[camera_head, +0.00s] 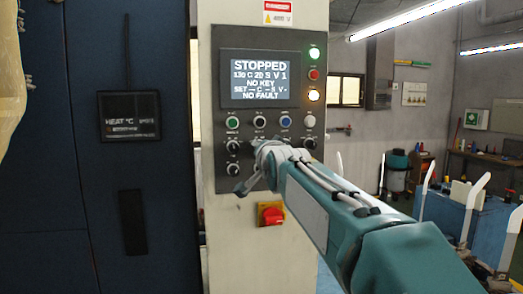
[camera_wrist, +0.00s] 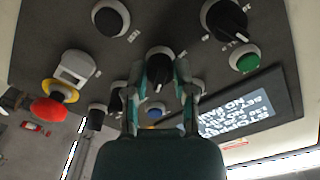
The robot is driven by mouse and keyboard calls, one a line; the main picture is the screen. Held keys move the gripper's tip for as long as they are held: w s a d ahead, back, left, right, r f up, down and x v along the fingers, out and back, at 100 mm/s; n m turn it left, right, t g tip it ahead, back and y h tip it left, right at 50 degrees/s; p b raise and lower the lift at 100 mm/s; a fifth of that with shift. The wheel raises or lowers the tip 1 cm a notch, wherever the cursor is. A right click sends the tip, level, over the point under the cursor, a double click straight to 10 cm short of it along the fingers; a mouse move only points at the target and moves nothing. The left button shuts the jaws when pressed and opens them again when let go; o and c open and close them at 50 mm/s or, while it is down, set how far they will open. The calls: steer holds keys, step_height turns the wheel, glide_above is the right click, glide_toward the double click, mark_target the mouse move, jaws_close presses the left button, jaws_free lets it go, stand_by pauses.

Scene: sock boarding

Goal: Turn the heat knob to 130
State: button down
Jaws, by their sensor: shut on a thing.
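In the wrist view a black knob (camera_wrist: 159,66) with a pale pointer mark sits between the two fingers of my gripper (camera_wrist: 158,80). The fingers are closed on its sides. I cannot read the label beside it. In the head view my gripper (camera_head: 258,168) is at the lower middle of the control panel (camera_head: 221,184) and hides the held knob. The panel's screen (camera_head: 258,78) reads STOPPED, NO KEY and NO FAULT, with a line that looks like "130 C 20 S V 1". A dark HEAT °C display (camera_head: 130,116) is on the blue machine to the left.
Other black knobs (camera_wrist: 224,19) (camera_wrist: 110,18) are close to my fingers, with a green button (camera_wrist: 243,60) and a blue button (camera_wrist: 155,126). A red stop button (camera_wrist: 47,110) is at the side. Below the panel is a red rotary switch (camera_head: 271,214).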

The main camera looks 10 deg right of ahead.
steer(key=shift+f, duration=0.1)
steer(key=shift+c, duration=2.2)
jaws_free()
steer(key=shift+s, duration=0.1)
steer(key=s, duration=1.1)
steer(key=shift+s, duration=0.35)
steer(key=s+f+n+g, duration=0.4)
steer(key=s+f+g, duration=0.2)
steer(key=s+f, duration=0.6)
steer(key=s+f+n+g, duration=0.4)
steer(key=s+f, duration=0.7)
steer(key=f, duration=0.9)
steer(key=shift+s+g, duration=0.4)
steer(key=shift+g, duration=0.8)
